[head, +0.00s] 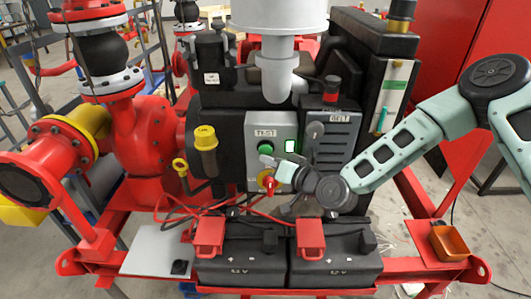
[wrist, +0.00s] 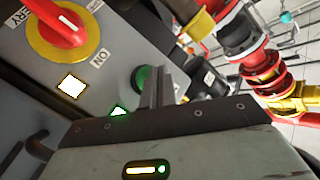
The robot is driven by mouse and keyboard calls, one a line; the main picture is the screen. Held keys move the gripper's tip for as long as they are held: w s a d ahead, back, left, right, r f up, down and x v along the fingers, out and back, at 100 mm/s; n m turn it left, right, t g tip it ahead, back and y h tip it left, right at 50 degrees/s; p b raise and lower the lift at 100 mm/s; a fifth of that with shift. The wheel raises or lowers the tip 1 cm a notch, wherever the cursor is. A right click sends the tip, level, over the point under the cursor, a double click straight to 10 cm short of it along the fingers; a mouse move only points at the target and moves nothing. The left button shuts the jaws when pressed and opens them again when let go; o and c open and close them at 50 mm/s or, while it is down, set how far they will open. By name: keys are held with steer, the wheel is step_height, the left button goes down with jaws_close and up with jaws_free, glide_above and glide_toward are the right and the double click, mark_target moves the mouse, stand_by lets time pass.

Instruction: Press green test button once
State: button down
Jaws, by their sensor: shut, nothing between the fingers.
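The green test button (head: 265,147) is on the grey control box (head: 284,127), under a TEST label. It also shows in the wrist view (wrist: 141,77), partly hidden behind my fingers. My gripper (head: 270,160) is shut and empty, just below the button in the head view. In the wrist view the closed fingers (wrist: 158,82) overlap the button's right edge. I cannot tell whether the fingertips touch it.
A red rotary switch (head: 268,183) on a yellow disc sits below the button. A lit indicator (head: 290,146) is right of it. Black batteries (head: 240,270) with red terminal covers lie below.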

steer(key=shift+s+a, duration=0.1)
steer(key=shift+s, duration=2.45)
steer(key=s+f+n+g+h+b, duration=0.2)
steer(key=s+n+g+h, duration=0.1)
steer(key=s+n+g, duration=0.6)
steer(key=s+d+r+m+g+h+b, duration=0.1)
steer(key=s+d+r+h, duration=0.2)
steer(key=s+d, duration=0.3)
steer(key=s+d+r+m+g+h+b, duration=0.1)
steer(key=s+d+r+h, duration=0.3)
steer(key=s, duration=0.9)
step_height(320, 180, up, 2)
steer(key=d+g, duration=0.1)
steer(key=d, duration=0.1)
steer(key=shift+s+d+h, duration=0.3)
steer(key=shift+r, duration=0.1)
